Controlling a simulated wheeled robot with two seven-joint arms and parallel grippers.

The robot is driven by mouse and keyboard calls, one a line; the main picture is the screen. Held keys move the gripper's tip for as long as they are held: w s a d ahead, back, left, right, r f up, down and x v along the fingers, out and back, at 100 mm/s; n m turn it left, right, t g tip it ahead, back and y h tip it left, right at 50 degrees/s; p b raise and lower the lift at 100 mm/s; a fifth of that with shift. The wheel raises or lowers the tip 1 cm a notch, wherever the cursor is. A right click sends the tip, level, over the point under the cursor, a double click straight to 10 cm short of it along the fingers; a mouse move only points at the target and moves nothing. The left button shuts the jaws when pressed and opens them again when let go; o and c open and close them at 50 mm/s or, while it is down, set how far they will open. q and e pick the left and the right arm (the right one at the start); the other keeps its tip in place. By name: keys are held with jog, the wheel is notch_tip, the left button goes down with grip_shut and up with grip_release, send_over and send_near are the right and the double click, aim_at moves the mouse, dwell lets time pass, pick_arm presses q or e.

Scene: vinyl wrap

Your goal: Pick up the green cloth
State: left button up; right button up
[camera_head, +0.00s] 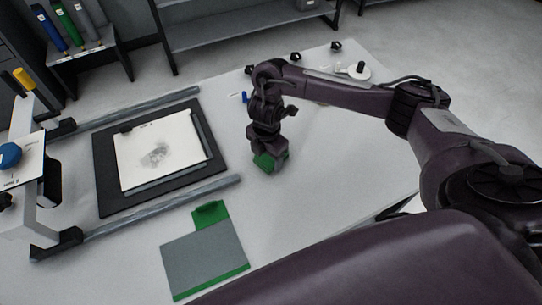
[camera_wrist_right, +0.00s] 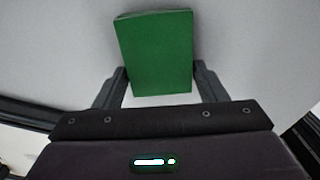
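A green block-like piece (camera_head: 264,161), perhaps the folded green cloth, is at the middle of the white table, right under my right gripper (camera_head: 268,150). In the right wrist view the green piece (camera_wrist_right: 157,55) shows as a smooth rectangle, slightly turned against the fingers. The fingers of my right gripper (camera_wrist_right: 161,82) stand apart, one on each side of it and very close; no clear squeeze shows. Part of the piece is hidden by the gripper in the head view. My left gripper is not in view.
A grey sheet with green edging (camera_head: 205,258) and a green flap (camera_head: 210,214) lies at the front. Left of the gripper is a black board (camera_head: 108,190) with a printed white panel, between two rails (camera_head: 160,207). Small black items (camera_head: 336,45) stand at the back edge.

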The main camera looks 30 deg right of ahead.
jog(key=c, duration=0.6)
notch_tip(320, 180, up, 10)
jog(key=p, duration=0.4)
jog(key=shift+c, duration=0.2)
notch_tip(320, 180, up, 8)
jog(key=r+p, duration=0.1)
send_over(267, 157)
jog(key=shift+s+r, duration=0.15)
jog(key=shift+r, duration=0.35)
